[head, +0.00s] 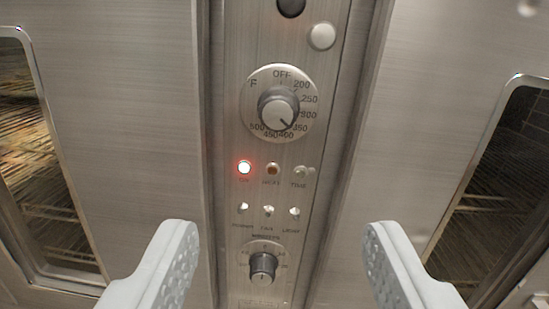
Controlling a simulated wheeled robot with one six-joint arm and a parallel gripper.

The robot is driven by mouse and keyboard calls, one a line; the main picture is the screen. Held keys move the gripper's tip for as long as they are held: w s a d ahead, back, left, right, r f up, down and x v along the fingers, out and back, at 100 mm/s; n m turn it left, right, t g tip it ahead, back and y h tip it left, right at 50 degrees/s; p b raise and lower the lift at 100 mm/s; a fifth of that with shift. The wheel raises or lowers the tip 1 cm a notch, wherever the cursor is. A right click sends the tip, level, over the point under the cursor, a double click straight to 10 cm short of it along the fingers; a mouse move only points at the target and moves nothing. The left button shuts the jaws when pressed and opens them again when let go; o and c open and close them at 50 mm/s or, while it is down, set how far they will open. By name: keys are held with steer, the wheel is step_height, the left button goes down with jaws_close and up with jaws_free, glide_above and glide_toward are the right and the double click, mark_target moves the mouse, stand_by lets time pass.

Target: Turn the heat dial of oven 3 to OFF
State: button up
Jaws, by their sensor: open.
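The heat dial (278,107) is a round grey knob on a silver disc, in the upper middle of the head view. OFF is printed at the top of the disc, with numbers from 200 to 500 around it. Its pointer line faces down and to the right, near 350 to 400. My gripper (275,240) is open and empty. No oven number is readable.
Below the dial are a lit red lamp (244,168), an amber lamp (272,169), several small switches (268,211) and a smaller knob (263,267) between my fingers. A pale round button (321,36) is above. Windowed oven doors flank the narrow panel.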

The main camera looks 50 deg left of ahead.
mark_target(278, 114)
steer(key=x, duration=1.7)
steer(key=shift+w+a+f, duration=0.1)
steer(key=shift+a, duration=0.05)
steer(key=c, duration=1)
